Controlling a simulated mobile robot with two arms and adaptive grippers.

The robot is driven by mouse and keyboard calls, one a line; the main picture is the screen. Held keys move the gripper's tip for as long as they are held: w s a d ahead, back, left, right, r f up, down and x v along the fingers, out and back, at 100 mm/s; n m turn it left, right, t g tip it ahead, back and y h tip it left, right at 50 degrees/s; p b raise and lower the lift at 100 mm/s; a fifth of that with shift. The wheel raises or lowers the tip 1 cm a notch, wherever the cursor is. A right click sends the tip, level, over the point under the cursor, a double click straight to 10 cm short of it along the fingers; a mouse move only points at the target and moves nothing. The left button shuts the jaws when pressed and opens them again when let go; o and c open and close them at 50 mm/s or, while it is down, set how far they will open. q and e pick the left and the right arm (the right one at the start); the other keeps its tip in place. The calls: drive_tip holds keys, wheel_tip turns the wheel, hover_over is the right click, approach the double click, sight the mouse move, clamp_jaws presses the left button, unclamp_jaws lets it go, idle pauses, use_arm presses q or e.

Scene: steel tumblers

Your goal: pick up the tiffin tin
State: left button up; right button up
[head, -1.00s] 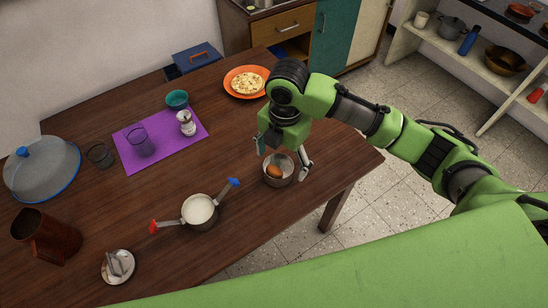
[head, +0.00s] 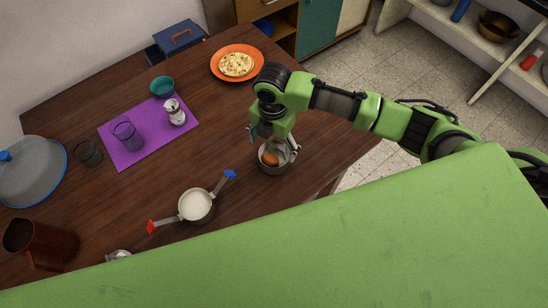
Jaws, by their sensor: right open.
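A small round steel tin (head: 272,168), which I take for the tiffin tin, stands on the table near its right edge. An orange-brown item (head: 270,158) lies inside it. My right gripper (head: 275,147) is open just above and around the tin's far side. One finger is at the tin's right rim and the other is at its upper left. I cannot tell whether either finger touches the tin. My left gripper is not in view.
A pan of white contents (head: 196,205) with red and blue handle ends stands left of the tin. A purple mat (head: 155,143) holds a glass and a shaker. An orange plate of food (head: 237,64) is behind. My green body covers the front.

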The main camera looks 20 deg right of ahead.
sight(275, 157)
drive_tip(key=f, duration=0.2)
drive_tip(key=f+p, duration=0.1)
drive_tip(key=shift+s+d+f, duration=0.25)
drive_tip(key=shift+s+f, duration=0.1)
drive_tip(key=shift+s, duration=0.05)
drive_tip(key=shift+f, duration=0.35)
drive_tip(key=shift+w+f, duration=0.1)
drive_tip(key=c, duration=1.2)
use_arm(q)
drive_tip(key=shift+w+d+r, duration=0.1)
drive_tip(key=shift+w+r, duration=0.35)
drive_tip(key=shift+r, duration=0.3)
use_arm(e)
drive_tip(key=shift+c, duration=0.2)
